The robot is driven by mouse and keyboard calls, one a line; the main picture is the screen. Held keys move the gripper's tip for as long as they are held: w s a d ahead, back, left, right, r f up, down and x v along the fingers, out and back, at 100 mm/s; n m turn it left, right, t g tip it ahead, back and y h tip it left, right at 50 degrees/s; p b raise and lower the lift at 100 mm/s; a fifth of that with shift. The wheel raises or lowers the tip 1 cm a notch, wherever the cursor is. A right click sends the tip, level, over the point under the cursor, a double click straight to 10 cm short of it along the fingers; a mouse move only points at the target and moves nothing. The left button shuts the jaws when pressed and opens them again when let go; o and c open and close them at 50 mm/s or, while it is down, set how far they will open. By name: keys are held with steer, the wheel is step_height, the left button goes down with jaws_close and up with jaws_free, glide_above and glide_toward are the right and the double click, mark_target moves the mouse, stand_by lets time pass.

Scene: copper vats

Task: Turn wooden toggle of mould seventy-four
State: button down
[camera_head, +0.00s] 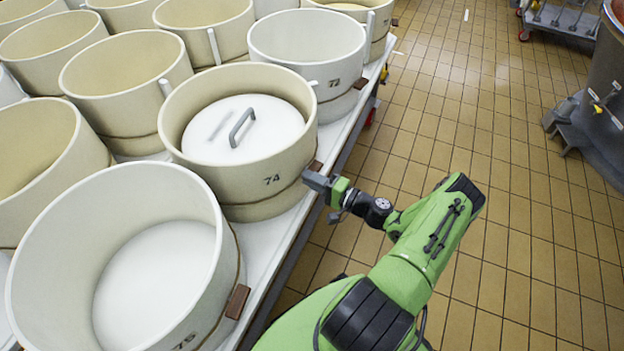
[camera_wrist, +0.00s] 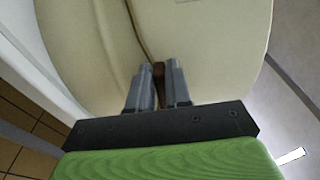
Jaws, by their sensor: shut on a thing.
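Mould 74 (camera_head: 241,188) is a cream round mould with a white lid and grey handle inside (camera_head: 243,126). A dark cord runs around its wall. Its brown wooden toggle (camera_head: 315,166) sits on the right side of the wall, partly hidden by my gripper. My gripper (camera_head: 316,180) reaches in from the right, at the toggle. In the wrist view, my gripper's two grey fingers (camera_wrist: 160,82) are shut on the brown toggle (camera_wrist: 158,72), which shows as a narrow strip between them against the cream wall and cord.
Mould 75 (camera_head: 205,300), with its own brown toggle (camera_head: 237,301), stands in front at lower left. Mould 73 (camera_head: 335,100) stands behind. Several other moulds crowd the white table (camera_head: 262,245) to the left. The tiled floor (camera_head: 480,120) on the right is open, with a metal vat (camera_head: 604,100) at far right.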

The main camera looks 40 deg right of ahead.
steer(key=c, duration=1.1)
jaws_free()
steer(key=shift+c, duration=0.2)
steer(key=p+v, duration=0.1)
steer(key=v, duration=1.5)
steer(key=shift+p, duration=0.4)
steer(key=shift+w+a, duration=0.1)
steer(key=w+a+r+n+g+h+p, duration=0.1)
steer(key=w+a+r+n+g+p, duration=0.1)
steer(key=a+r+n+g, duration=0.45)
steer(key=w+a+r+n+g+p, duration=0.1)
steer(key=w+a+r+g+p, duration=0.15)
steer(key=r, duration=0.75)
steer(key=w+a+r+n+g+h+p, duration=0.1)
steer(key=a+r+n+g+p, duration=0.1)
steer(key=a+r+n+g, duration=0.45)
steer(key=s+a+r+t+h+p, duration=0.2)
steer(key=s+a+r, duration=0.2)
steer(key=r, duration=0.6)
steer(key=s+a+r+t+h+p, duration=0.2)
steer(key=s+a+r+p, duration=0.1)
steer(key=s+r, duration=0.6)
steer(key=shift+s+a+r+m+h, duration=0.2)
steer(key=shift+a+r+m+h, duration=0.15)
steer(key=shift+a, duration=0.45)
